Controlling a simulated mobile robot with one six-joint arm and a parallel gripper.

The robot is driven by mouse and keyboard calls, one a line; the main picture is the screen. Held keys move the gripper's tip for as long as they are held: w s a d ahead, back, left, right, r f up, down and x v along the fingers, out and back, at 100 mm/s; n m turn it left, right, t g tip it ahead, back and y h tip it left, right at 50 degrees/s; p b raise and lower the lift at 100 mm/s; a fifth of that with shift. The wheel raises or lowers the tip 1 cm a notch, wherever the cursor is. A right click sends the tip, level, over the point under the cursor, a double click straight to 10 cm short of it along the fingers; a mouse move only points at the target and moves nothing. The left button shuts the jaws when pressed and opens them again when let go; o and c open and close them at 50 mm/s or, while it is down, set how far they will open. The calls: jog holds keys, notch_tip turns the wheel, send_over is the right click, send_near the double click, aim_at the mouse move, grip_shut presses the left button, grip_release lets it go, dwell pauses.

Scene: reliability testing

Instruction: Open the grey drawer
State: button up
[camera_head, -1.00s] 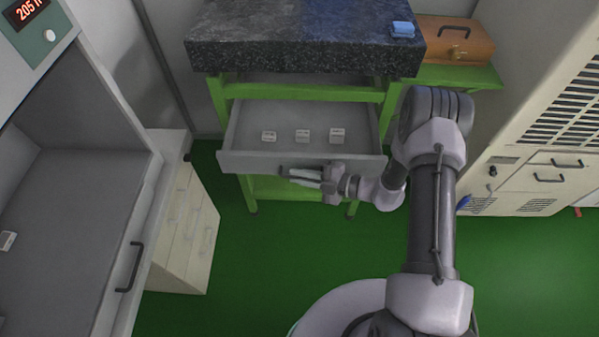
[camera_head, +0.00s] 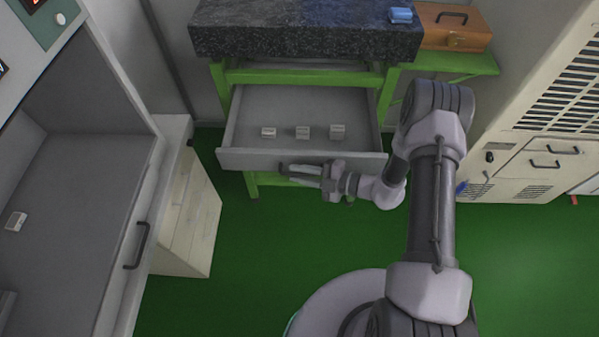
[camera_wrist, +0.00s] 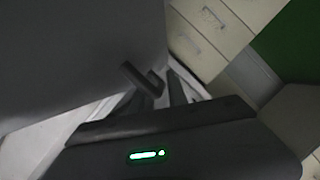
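The grey drawer (camera_head: 243,158) is pulled out of the green-framed bench, with its inside showing in the head view. My gripper (camera_head: 292,174) is at the drawer's front face, reaching in from the right. In the wrist view the dark drawer handle (camera_wrist: 138,77) runs down between the fingers of my gripper (camera_wrist: 158,98), which look closed around it. The exact finger contact is dark and partly hidden.
A dark stone top (camera_head: 300,38) covers the bench, with a blue item (camera_head: 401,15) on it. A wooden case (camera_head: 440,28) stands at the right. A grey cabinet (camera_head: 75,230) and pale drawers (camera_head: 185,225) flank the left. The green floor (camera_head: 255,235) is clear before the drawer.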

jog(key=shift+d, duration=0.1)
dwell(0.3)
jog(key=p+v, duration=0.3)
jog(key=v, duration=1.4)
jog(key=shift+p, duration=0.35)
jog(key=shift+s+d+f, duration=0.1)
jog(key=shift+s+f, duration=0.05)
jog(key=s+a+r+n+g+h+b, duration=0.1)
jog(key=s+a+r+n+g+h, duration=0.1)
jog(key=r+n, duration=0.55)
jog(key=s+a+r+n+g+h, duration=0.1)
jog(key=a+r+n+g+h, duration=0.1)
jog(key=r+n, duration=0.5)
jog(key=s+a+r+n+g+h+b, duration=0.1)
jog(key=s+a+r+n+h, duration=0.15)
jog(key=r+n, duration=0.5)
jog(key=s+r+n+t+h+b, duration=0.1)
jog(key=s+r+n+t+h, duration=0.4)
jog(key=n, duration=1.5)
jog(key=s+r+h, duration=0.1)
jog(key=s+r, duration=0.3)
jog(key=shift+s+d+t, duration=0.3)
jog(key=shift+s+d, duration=0.1)
